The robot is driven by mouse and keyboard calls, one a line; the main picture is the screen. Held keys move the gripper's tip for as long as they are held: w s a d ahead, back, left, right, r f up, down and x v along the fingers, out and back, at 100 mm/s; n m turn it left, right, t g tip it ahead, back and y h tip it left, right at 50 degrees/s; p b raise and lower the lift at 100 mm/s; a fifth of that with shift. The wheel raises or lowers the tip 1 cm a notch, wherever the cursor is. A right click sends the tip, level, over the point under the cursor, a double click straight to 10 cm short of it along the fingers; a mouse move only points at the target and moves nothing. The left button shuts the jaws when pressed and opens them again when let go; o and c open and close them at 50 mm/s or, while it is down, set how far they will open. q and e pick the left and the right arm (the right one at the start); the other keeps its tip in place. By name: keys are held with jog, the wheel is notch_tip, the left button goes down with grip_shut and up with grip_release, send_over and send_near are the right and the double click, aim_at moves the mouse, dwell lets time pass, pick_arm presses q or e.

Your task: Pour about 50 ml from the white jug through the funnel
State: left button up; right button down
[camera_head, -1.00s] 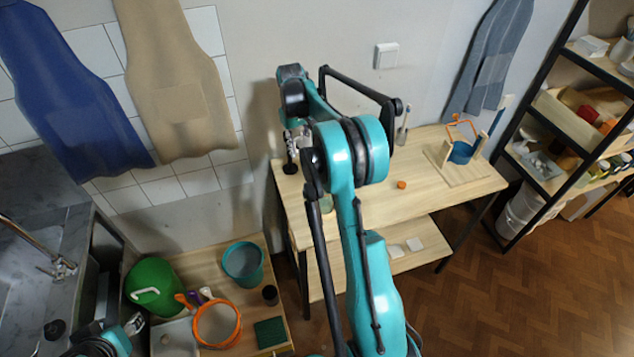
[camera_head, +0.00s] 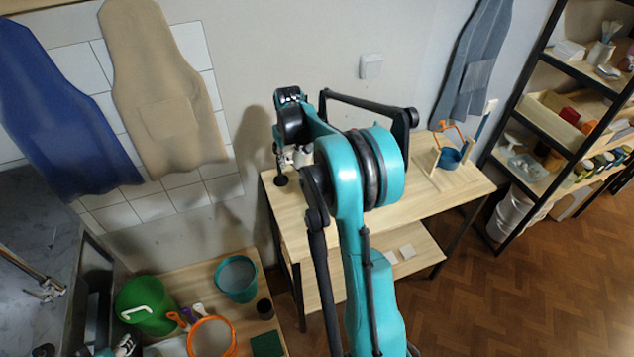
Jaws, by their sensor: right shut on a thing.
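My right arm fills the middle of the view, reaching over the wooden table (camera_head: 437,196). My right gripper (camera_head: 284,164) is past the elbow, at the table's left end, and mostly hidden by the arm. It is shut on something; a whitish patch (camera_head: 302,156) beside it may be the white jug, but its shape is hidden. At the table's right end is a wooden stand (camera_head: 433,165) with a blue vessel (camera_head: 449,158) and an orange frame; I cannot tell whether this includes the funnel. Only a bit of my left arm shows at the bottom left edge.
A low bench holds a green bucket (camera_head: 143,304), a teal bucket (camera_head: 237,277), an orange-rimmed container (camera_head: 211,338) and a dark cup (camera_head: 265,309). Shelves (camera_head: 560,130) stand at the right. The table is clear between my arm and the stand.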

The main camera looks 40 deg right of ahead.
jog(key=shift+s+a+r+t, duration=0.1)
jog(key=shift+s+r+t, duration=0.2)
jog(key=shift+r, duration=0.2)
jog(key=shift+s+r+t, duration=0.15)
jog(key=shift+r+t, duration=0.15)
jog(key=shift+r, duration=0.15)
jog(key=shift+s+r+t, duration=0.15)
jog(key=shift+s+t, duration=0.25)
jog(key=shift+t, duration=0.3)
jog(key=t+b, duration=0.2)
jog(key=s+t+h+b, duration=0.1)
jog(key=t+b, duration=0.2)
jog(key=f+t+b, duration=0.1)
jog(key=t+b, duration=0.1)
jog(key=shift+s+a+b, duration=0.15)
jog(key=shift+s+b, duration=0.25)
jog(key=shift+f+t+h+b, duration=0.25)
jog(key=shift+t+h+b, duration=0.05)
jog(key=shift+t+b, duration=0.7)
jog(key=shift+s+f+b, duration=0.15)
jog(key=shift+s+b, duration=0.2)
jog(key=shift+s, duration=0.05)
